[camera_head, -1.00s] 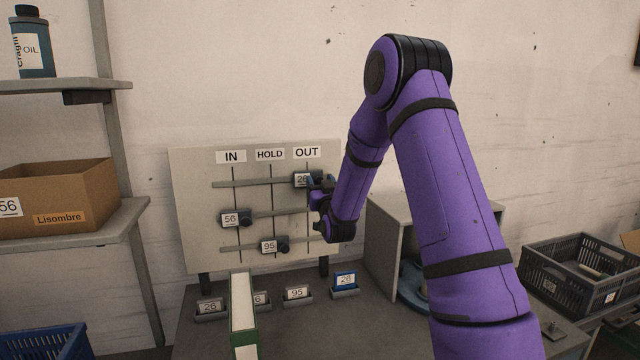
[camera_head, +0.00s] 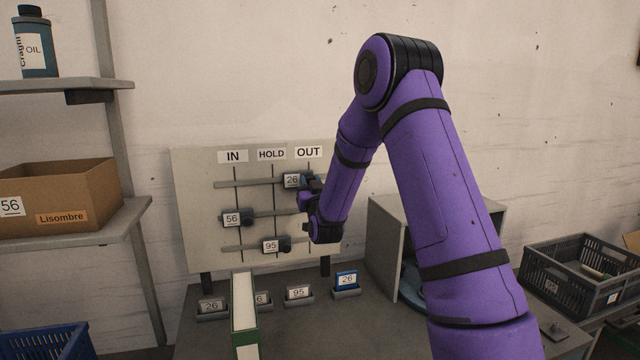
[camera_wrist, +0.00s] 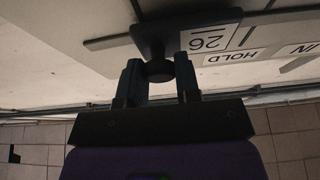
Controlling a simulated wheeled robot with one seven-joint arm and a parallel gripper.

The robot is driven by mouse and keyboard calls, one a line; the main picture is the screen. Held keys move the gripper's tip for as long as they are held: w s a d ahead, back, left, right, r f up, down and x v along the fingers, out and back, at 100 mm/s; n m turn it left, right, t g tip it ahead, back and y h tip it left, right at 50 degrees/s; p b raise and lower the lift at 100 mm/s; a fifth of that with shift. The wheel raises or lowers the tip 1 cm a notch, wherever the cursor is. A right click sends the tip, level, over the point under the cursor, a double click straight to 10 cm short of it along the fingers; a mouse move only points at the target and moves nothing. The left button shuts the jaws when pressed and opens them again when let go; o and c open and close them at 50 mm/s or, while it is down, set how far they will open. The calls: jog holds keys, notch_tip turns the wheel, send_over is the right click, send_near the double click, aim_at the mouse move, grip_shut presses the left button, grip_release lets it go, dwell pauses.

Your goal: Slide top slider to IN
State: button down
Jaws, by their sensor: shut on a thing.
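The top slider (camera_head: 292,181), marked 26, sits on the upper rail of the grey board (camera_head: 195,240), between the HOLD and OUT lines. My gripper (camera_head: 310,183) is at its right side, partly hidden by my arm. In the wrist view, my gripper (camera_wrist: 160,75) is shut on the dark knob (camera_wrist: 159,70) of the slider, with the 26 label (camera_wrist: 208,40) beside it. The IN label (camera_head: 232,156) is at the board's upper left, HOLD (camera_head: 271,154) in the middle, OUT (camera_head: 308,152) at the right.
Slider 56 (camera_head: 233,219) is at the IN line and slider 95 (camera_head: 271,246) near HOLD, on lower rails. Small card holders and a green-white binder (camera_head: 244,315) stand on the table below. A grey open box (camera_head: 385,235) stands right of the board.

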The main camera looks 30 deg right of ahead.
jog(key=w+a, duration=0.1)
jog(key=a, duration=0.5)
jog(key=w+a, duration=0.2)
jog(key=a, duration=0.4)
jog(key=w+a, duration=0.2)
jog(key=a, duration=0.4)
jog(key=shift+a, duration=0.1)
jog(key=c, duration=0.8)
grip_release()
jog(key=shift+w, duration=0.1)
jog(key=shift+c, duration=0.2)
jog(key=v, duration=0.7)
jog(key=shift+s, duration=0.25)
jog(key=shift+a, duration=0.1)
